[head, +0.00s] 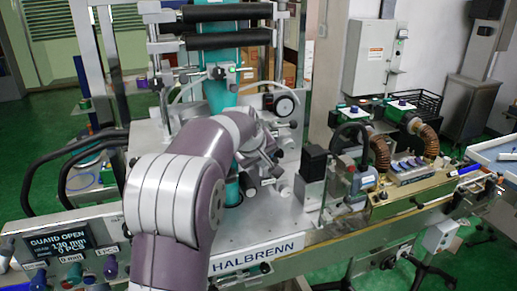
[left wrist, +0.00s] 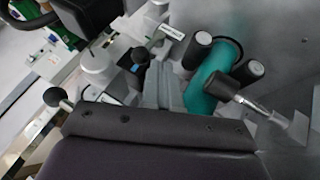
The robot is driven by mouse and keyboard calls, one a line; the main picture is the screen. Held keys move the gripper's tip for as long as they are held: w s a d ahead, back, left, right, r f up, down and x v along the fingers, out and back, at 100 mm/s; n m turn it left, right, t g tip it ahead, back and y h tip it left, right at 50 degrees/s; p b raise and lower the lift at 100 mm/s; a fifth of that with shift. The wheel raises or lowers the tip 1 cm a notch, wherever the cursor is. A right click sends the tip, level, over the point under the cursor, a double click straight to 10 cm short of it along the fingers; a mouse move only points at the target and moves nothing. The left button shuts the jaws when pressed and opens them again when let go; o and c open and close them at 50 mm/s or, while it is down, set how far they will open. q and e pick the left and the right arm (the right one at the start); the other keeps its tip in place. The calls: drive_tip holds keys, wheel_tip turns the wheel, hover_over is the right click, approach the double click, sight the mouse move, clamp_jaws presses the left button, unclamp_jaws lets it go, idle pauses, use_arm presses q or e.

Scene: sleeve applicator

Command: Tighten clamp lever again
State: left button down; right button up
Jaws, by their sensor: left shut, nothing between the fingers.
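My left arm reaches over the machine, and my left gripper (head: 262,163) is among the rollers and fittings by the teal tube (head: 222,95), partly hidden behind the arm. It is shut and empty. In the left wrist view a small black lever (left wrist: 141,55) beside a white label looks like the clamp lever; I cannot tell for sure, nor whether the gripper touches it. The teal tube (left wrist: 205,85) runs between dark rollers to its right. A black ball knob (left wrist: 54,96) shows at the left. My right gripper is out of view.
The screen (head: 60,250) reads GUARD OPEN. A black post (head: 313,163) and a unit with brown hoses (head: 380,152) stand to the right. Black rollers (head: 228,38) cross above. The HALBRENN front plate (head: 245,257) has some clear room above it.

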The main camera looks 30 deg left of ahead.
use_arm(q)
drive_tip(key=x, duration=0.2)
drive_tip(key=shift+w+f, duration=0.2)
drive_tip(key=shift+f, duration=0.1)
drive_tip(key=shift+w+p, duration=0.15)
drive_tip(key=shift+p, duration=0.15)
drive_tip(key=shift+w+d+r, duration=0.15)
drive_tip(key=shift+r, duration=0.05)
drive_tip(key=shift+w+d+r+p, duration=0.15)
drive_tip(key=shift+w+d+p, duration=0.25)
drive_tip(key=shift+w+d, duration=0.15)
drive_tip(key=shift+w+d+r+p, duration=0.15)
drive_tip(key=shift+w+d+p, duration=0.2)
drive_tip(key=shift+w+d, duration=0.15)
drive_tip(key=shift+w, duration=0.15)
idle(0.3)
